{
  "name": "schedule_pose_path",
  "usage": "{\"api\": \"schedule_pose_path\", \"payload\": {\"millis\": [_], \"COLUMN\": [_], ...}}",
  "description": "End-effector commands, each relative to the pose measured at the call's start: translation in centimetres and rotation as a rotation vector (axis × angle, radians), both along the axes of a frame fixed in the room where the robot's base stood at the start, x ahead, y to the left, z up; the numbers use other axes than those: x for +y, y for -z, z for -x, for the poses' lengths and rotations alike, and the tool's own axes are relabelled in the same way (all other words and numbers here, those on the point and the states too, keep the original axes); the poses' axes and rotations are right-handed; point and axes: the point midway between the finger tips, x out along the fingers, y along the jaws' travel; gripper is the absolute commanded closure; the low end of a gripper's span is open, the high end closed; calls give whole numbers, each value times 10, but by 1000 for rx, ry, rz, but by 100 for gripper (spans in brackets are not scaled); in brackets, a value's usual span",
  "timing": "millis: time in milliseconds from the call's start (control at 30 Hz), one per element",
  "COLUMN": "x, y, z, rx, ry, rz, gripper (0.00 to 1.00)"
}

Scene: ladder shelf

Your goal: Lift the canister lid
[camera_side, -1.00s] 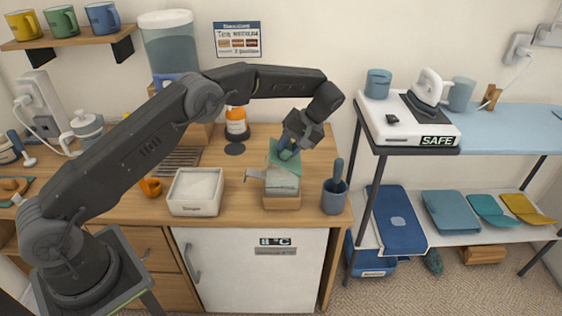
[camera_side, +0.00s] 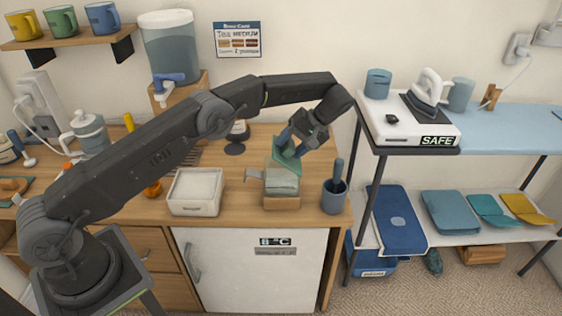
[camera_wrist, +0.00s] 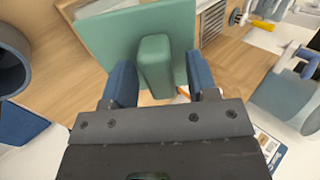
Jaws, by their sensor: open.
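The canister (camera_side: 281,184) is a pale grey-green box on a wooden base, standing on the counter in the side view. In the wrist view the lid (camera_wrist: 105,38) is a flat green plate with a block-shaped handle (camera_wrist: 156,66). The handle lies between the two blue fingers of my open gripper (camera_wrist: 162,85), with gaps on both sides. The lid hides much of the canister there.
A white bin (camera_side: 194,191) stands left of the canister, and a blue cup (camera_side: 334,195) with a tool in it stands right. The ladder shelf (camera_side: 458,143) with an iron is further right.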

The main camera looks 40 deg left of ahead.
Motion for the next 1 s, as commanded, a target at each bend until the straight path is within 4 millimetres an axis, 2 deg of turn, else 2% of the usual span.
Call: {"api": "schedule_pose_path", "payload": {"millis": [567, 700, 767, 833, 867, 1000], "x": [7, 9, 9, 10, 9, 8], "y": [-28, -36, -35, -35, -35, -29], "z": [7, 8, 8, 8, 8, 6], "rx": [-2, -3, -3, -4, -3, -2], "ry": [-2, -4, -4, -3, -4, -2], "rz": [-1, -2, -2, -2, -2, -1], "gripper": [47, 35, 33, 44, 47, 47]}}
